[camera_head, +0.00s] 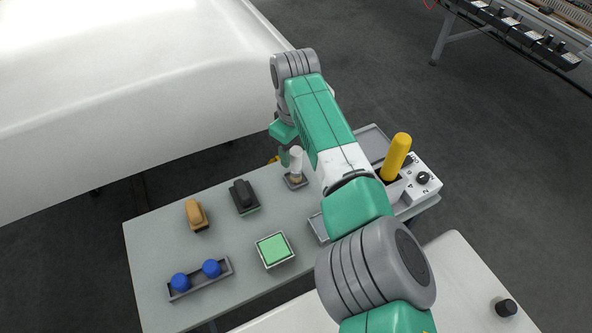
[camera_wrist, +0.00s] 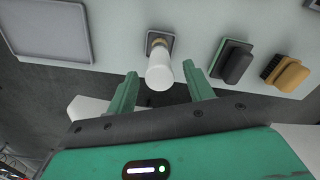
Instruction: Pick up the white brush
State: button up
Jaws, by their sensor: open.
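The white brush (camera_head: 296,160) stands upright in a small dark square holder (camera_head: 297,182) near the far edge of the grey table. In the wrist view the white brush (camera_wrist: 159,69) points its rounded white handle toward the camera, with a tan part at its base in the holder. My gripper (camera_wrist: 163,80) is open, with one green finger on each side of the white handle and a gap on both sides. In the head view my gripper (camera_head: 284,157) is partly hidden behind my arm, beside the brush.
On the grey table (camera_head: 160,235) are a black brush (camera_head: 243,196), a tan brush (camera_head: 196,214), a green pad (camera_head: 273,249) and two blue knobs in a tray (camera_head: 200,281). A yellow-handled tool (camera_head: 396,156) stands in a white-grey box to the right. A flat grey tray (camera_wrist: 48,30) lies left in the wrist view.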

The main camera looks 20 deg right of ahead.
jog(key=f, duration=0.3)
jog(key=shift+s+f+b, duration=0.1)
jog(key=shift+s+b, duration=0.1)
jog(key=shift+b, duration=0.2)
jog(key=shift+w, duration=0.1)
jog(key=c, duration=1)
notch_tip(320, 180, up, 4)
jog(key=shift+f+p, duration=0.15)
jog(key=shift+p, duration=1.05)
jog(key=shift+s+r+p, duration=0.2)
jog(key=shift+p, duration=0.1)
jog(key=s+a+p, duration=0.2)
jog(key=s+p, duration=0.1)
jog(key=s, duration=0.4)
jog(key=s+a+r+p, duration=0.1)
jog(key=s+p, duration=0.3)
jog(key=s, duration=0.4)
jog(key=shift+a, duration=0.7)
